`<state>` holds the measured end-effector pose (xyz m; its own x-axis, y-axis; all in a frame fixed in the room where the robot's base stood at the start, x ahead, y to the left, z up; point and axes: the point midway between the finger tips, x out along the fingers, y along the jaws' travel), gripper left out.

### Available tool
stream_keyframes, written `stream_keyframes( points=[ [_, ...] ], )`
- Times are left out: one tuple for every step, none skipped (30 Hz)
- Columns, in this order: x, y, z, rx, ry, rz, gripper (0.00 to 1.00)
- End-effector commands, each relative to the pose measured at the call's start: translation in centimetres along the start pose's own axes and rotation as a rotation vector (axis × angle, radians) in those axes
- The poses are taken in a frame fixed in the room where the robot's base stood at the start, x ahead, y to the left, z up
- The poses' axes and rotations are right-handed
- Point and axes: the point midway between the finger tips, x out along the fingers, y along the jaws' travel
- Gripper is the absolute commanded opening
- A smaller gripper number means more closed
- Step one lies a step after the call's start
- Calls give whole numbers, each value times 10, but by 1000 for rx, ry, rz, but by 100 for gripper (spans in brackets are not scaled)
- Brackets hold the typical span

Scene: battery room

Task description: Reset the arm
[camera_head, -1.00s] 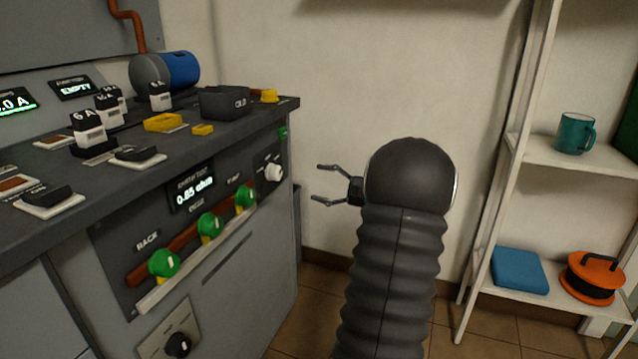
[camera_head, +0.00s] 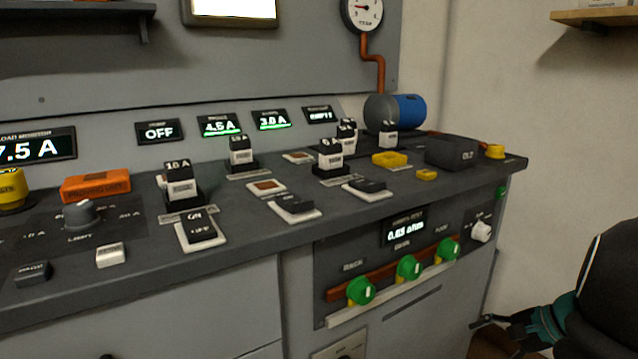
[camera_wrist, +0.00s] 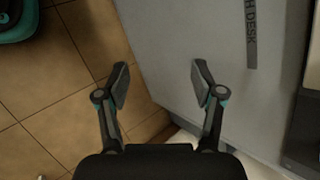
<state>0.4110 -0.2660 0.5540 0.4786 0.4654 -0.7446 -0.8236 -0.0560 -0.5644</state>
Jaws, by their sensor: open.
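My gripper (camera_wrist: 160,85) is open and empty in the wrist view, its two fingers spread apart over tiled floor and a grey cabinet side. In the head view my gripper (camera_head: 482,322) shows at the lower right, in front of the right end of the grey desk (camera_head: 300,250). My arm fills the lower right corner. Nothing is held.
The desk top carries several switch blocks, such as the one at left (camera_head: 180,188), a dark box (camera_head: 452,152) and a blue cylinder (camera_head: 410,108). Green knobs (camera_head: 408,267) stick out from its front. A wall shelf (camera_head: 600,17) is at upper right.

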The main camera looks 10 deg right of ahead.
Motion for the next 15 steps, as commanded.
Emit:
stream_keyframes(
  points=[
    [2,1,22,-65,15,71,68],
    [4,3,33,-102,25,113,68],
    [5,7,46,-153,39,166,68],
    [6,9,56,-193,51,204,68],
    [6,11,66,-233,62,239,68],
    [6,14,78,-287,78,284,68],
    [6,15,87,-330,89,316,68],
    [6,17,96,-372,101,345,68],
    [4,18,107,-430,117,382,68],
    [4,20,115,-474,130,407,68],
    [3,21,124,-518,142,431,68],
    [1,22,134,-577,159,461,68],
    [0,23,142,-622,171,481,68],
    [-2,23,150,-666,183,498,68],
    [-3,24,160,-726,199,520,68]
  ],
)
